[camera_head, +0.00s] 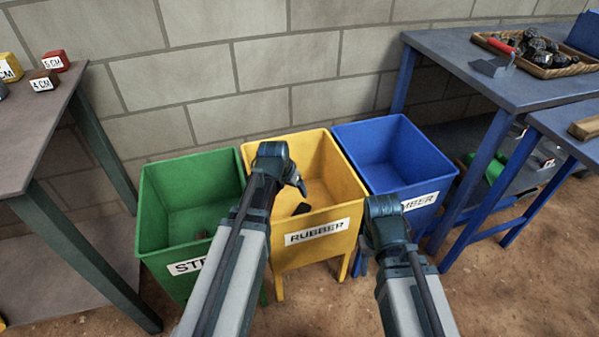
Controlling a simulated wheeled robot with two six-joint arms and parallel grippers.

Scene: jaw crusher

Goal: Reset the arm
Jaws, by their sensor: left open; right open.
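My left arm reaches up from the bottom, and its gripper (296,182) is over the yellow bin (341,183). It is open, with nothing seen in it; its fingers show only in part. My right arm reaches up at the right, and its gripper (385,207) is in front of the blue bin (375,150), near the yellow bin's right side. It is open; its fingertips are mostly hidden behind the wrist.
A green bin (157,207) stands left of the yellow one, which holds a dark piece (301,209). A table (40,130) with small cubes is at the left. Blue tables (450,62) at the right carry a basket (552,68) of dark lumps and a trowel (494,66). A block wall stands behind.

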